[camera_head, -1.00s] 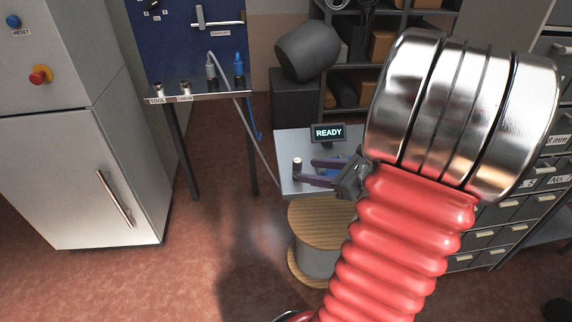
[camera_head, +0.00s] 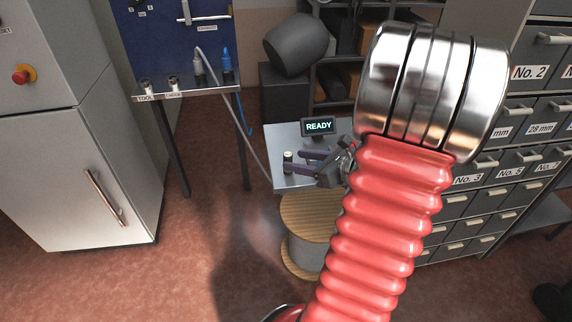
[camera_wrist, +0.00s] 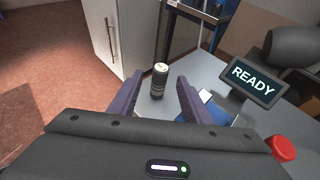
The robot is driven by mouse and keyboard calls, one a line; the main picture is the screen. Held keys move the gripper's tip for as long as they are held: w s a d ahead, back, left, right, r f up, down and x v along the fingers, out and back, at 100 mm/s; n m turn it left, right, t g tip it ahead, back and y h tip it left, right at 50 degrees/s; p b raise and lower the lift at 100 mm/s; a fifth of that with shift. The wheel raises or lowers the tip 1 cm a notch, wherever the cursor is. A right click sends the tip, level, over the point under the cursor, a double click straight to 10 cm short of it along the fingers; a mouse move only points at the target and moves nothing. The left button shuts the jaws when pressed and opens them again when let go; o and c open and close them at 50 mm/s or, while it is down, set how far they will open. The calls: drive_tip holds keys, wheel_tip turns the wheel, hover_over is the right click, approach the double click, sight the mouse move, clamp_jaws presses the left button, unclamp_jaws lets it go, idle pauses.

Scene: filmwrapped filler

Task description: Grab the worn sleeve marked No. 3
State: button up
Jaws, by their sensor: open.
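A small dark cylinder with a pale top (camera_wrist: 160,80) stands upright on the grey tabletop (camera_wrist: 205,68). I take it for the sleeve; no number on it is readable. It also shows in the head view (camera_head: 288,158). My gripper (camera_wrist: 160,86) is open, with its purple fingers spread to the left and right of the cylinder in the wrist view. In the head view my gripper (camera_head: 294,161) reaches in from the right at the cylinder. I cannot tell whether either finger touches it.
A READY display (camera_head: 318,126) stands behind the gripper. A red button (camera_wrist: 281,148) and a blue item (camera_wrist: 215,108) are right of the fingers. Drawers marked No. 2 and No. 3 (camera_head: 467,179) are at right. A cable spool (camera_head: 308,210) is below.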

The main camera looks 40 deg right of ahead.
sight(291, 174)
drive_tip(key=shift+x, duration=1.85)
drive_tip(key=shift+x, duration=2.65)
drive_tip(key=shift+s, duration=0.1)
drive_tip(key=shift+c, duration=0.5)
clamp_jaws()
